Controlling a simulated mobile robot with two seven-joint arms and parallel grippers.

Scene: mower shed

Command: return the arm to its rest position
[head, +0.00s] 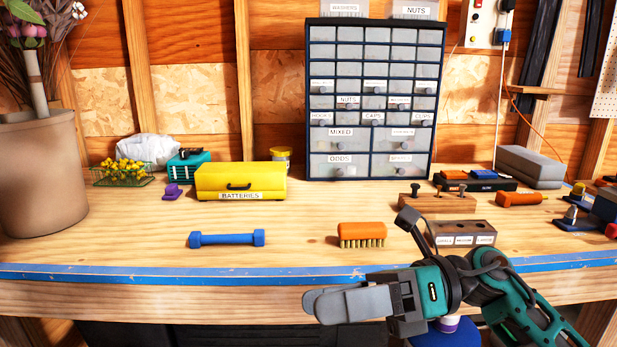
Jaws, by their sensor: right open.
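My right arm comes in from the lower right in the head view. Its gripper (322,302) points left and is open. It is in front of the workbench's (130,255) blue front edge, with nothing seen between its fingers, which overlap from this angle. A blue dumbbell-shaped piece (227,239) and an orange brush (362,235) with bristles down lie on the bench beyond the gripper, apart from it. My left gripper is not in view.
A yellow batteries box (241,182) and a drawer cabinet (373,140) stand at the back. Wooden blocks with holes or pegs (480,233) are behind my right arm. A large plant pot (38,175) stands at left. The bench's front left is clear.

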